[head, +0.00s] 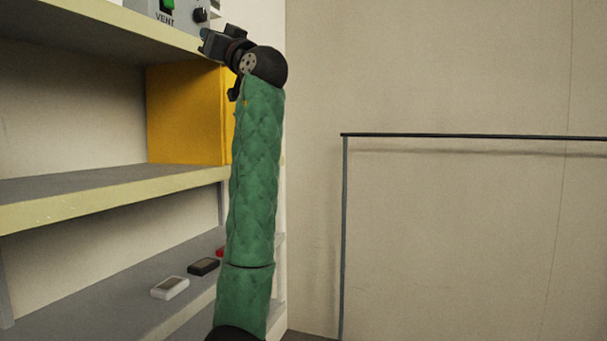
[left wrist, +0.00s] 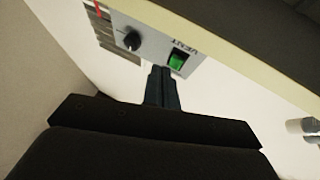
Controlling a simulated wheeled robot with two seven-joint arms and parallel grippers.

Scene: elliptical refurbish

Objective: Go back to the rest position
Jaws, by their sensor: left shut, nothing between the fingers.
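My left gripper (head: 208,42) is at the upper middle of the head view, at the end of my green-sleeved arm. It is beside the front edge of the upper shelf, close to a grey control box (head: 183,17). In the left wrist view its fingers (left wrist: 162,75) are together and empty, pointing toward the box. There the box (left wrist: 155,45) shows a green switch (left wrist: 177,58) marked VENT and a black knob (left wrist: 132,40). Whether the fingertips touch the box cannot be told. My right gripper is in neither view.
The shelf unit (head: 115,200) fills the left side, with a yellow box (head: 185,115) on the middle shelf. White (head: 170,288) and black (head: 203,267) small devices lie on the lower shelf. A thin dark-topped frame (head: 470,136) stands right, before a bare wall.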

